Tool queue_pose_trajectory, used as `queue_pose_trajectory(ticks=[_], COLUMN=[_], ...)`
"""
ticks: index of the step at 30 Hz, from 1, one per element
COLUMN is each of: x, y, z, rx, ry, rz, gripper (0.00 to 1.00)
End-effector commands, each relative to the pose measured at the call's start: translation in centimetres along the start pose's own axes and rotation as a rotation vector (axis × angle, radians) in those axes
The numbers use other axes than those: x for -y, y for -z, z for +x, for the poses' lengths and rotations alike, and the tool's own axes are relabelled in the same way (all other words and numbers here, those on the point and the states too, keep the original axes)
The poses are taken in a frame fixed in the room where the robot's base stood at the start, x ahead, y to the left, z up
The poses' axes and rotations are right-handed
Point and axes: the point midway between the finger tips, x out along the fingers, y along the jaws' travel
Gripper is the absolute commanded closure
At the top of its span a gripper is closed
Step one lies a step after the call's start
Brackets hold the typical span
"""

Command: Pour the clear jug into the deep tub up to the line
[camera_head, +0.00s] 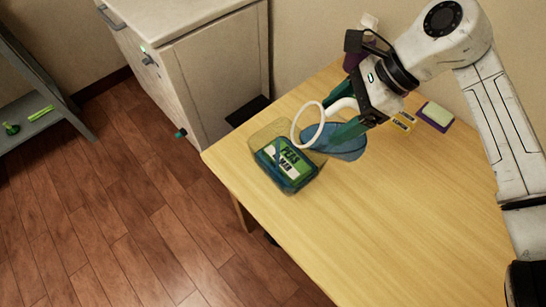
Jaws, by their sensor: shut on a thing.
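My gripper (352,112) is shut on the clear jug and holds it above the table, tipped on its side. The jug's white rim (295,132) faces left, and its see-through body (345,148) extends right with blue liquid showing in its lower part. The gripper hides part of the handle side. The clear, box-shaped deep tub (262,134) stands below and left of the rim, near the table's left edge. Blue shows low in the tub. I see no clear stream, and I cannot make out the line.
A green pack marked PEAS (289,160) shows at the tub; I cannot tell whether it is inside or behind. A yellow box (404,121), a purple-and-green block (437,115) and a purple thing (352,60) lie farther back. The table's front (370,230) is clear.

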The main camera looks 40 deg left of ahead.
Motion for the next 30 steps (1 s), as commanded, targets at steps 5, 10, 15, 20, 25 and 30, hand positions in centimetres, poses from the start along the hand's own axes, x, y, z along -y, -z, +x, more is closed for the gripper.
queue_pose_trajectory(ticks=[5,10,15,20,25,30], x=[0.01,0.02,0.01,0.01,0.01,0.01], y=[-0.07,-0.05,-0.05,-0.05,-0.04,-0.03], z=[0.13,0.26,0.36,0.46,0.54,0.59], rx=[-0.014,-0.024,-0.031,-0.038,-0.045,-0.049], ry=[0.001,0.001,0.000,0.001,0.001,0.001], rz=[-0.001,-0.001,-0.002,-0.002,-0.002,-0.002], gripper=[0.86,0.86,0.86,0.86,0.86,0.86])
